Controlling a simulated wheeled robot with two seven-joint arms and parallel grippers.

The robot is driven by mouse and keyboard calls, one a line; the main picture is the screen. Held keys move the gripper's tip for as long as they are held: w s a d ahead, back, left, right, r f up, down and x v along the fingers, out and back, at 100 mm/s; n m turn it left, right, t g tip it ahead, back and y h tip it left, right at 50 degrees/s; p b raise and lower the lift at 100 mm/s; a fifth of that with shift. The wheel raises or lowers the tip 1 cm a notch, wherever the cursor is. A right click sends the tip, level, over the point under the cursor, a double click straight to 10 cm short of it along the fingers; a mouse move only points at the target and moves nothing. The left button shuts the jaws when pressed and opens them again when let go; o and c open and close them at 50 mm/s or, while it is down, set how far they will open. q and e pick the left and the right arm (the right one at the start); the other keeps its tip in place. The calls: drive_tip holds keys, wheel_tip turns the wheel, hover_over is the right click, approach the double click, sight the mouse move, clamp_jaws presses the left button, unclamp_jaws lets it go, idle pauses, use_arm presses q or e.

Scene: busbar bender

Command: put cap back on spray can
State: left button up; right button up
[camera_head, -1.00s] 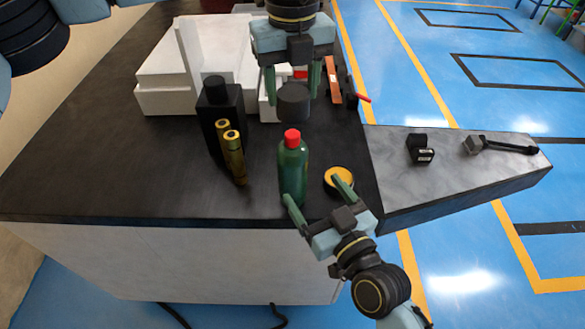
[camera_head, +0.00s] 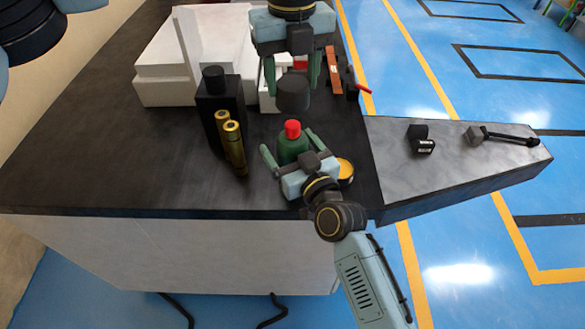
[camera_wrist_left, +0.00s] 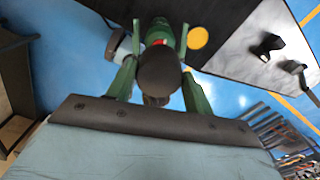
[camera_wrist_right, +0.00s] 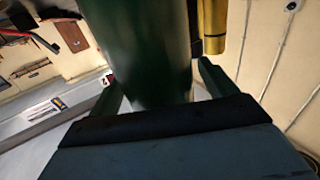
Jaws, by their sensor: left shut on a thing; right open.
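The spray can is a green bottle (camera_head: 292,152) with a red top (camera_head: 292,129), upright on the dark table. The dark grey cap (camera_head: 293,92) is in my left gripper (camera_head: 292,84), which is shut on it above and slightly behind the can. In the left wrist view the cap (camera_wrist_left: 160,70) covers part of the red top. My right gripper (camera_head: 290,145) is open around the lower can body, low at the table's front. In the right wrist view the green can (camera_wrist_right: 140,45) stands between the open fingers; contact cannot be told.
A yellow-topped round tin (camera_head: 345,168) lies right beside my right gripper. White blocks (camera_head: 165,75) stand behind. A grey side shelf (camera_head: 470,165) holds small dark items.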

drive_tip(key=shift+w+a, duration=0.2)
drive_tip(key=shift+w, duration=0.15)
drive_tip(key=c, duration=1.4)
use_arm(q)
drive_tip(key=shift+f, duration=2.5)
use_arm(e)
drive_tip(key=shift+c, duration=0.3)
